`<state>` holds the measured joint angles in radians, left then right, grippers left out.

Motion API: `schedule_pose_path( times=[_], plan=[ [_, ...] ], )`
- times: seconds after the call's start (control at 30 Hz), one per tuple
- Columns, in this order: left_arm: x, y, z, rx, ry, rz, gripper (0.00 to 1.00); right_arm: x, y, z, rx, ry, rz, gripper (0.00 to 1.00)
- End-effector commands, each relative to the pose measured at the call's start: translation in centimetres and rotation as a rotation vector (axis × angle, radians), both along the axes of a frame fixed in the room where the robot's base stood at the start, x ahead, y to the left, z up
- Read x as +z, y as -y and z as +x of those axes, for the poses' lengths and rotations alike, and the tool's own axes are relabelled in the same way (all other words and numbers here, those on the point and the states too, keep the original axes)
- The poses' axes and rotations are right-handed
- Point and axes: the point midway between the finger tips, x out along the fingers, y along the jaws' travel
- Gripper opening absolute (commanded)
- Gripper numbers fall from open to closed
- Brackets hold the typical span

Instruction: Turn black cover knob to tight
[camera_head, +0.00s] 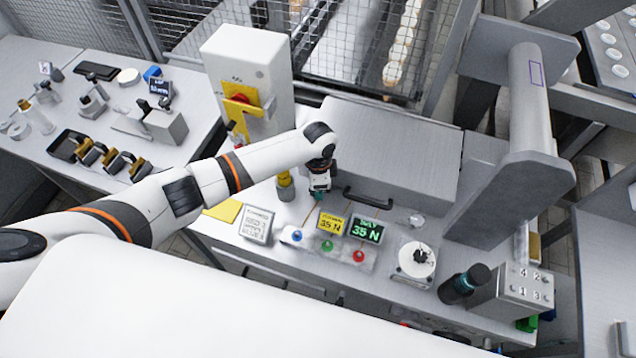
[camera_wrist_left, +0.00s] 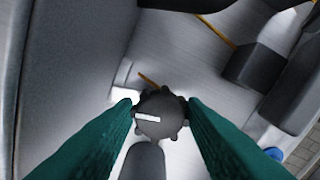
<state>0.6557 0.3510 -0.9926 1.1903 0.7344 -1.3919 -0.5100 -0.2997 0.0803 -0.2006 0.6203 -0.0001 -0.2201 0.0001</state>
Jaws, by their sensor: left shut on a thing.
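The black cover knob (camera_wrist_left: 160,118) has a lobed rim and a white mark running nearly level from its centre to the left. It shows in the left wrist view between the two green fingers of my left gripper (camera_wrist_left: 161,104). The fingers touch it on both sides, so the gripper is shut on it. In the head view my left gripper (camera_head: 319,190) points down at the front left of a grey metal housing (camera_head: 385,150), and the knob is hidden under it. My right gripper is not in view.
A black bar handle (camera_head: 368,198) is close right of my left gripper. A yellow display (camera_head: 331,222) and a green display (camera_head: 366,230) both read 35 N, above coloured buttons. A tall white box with a red-and-yellow switch (camera_head: 240,98) stands behind the arm.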

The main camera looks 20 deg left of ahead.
Motion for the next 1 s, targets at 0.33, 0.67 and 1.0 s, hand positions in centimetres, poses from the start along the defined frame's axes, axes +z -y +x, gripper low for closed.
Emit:
schedule_pose_path(
  times=[0.33, 0.67, 1.0],
  plan=[
    [0.08, 0.13, 0.00, -0.196, 0.002, -0.003, 0.15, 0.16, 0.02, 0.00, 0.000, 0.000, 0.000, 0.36],
    [0.08, 0.16, -0.01, -0.255, 0.002, -0.003, 0.15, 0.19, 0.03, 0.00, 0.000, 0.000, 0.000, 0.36],
    [0.09, 0.16, -0.02, -0.258, 0.003, -0.003, 0.15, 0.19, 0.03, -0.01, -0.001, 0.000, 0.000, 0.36]
  ],
)
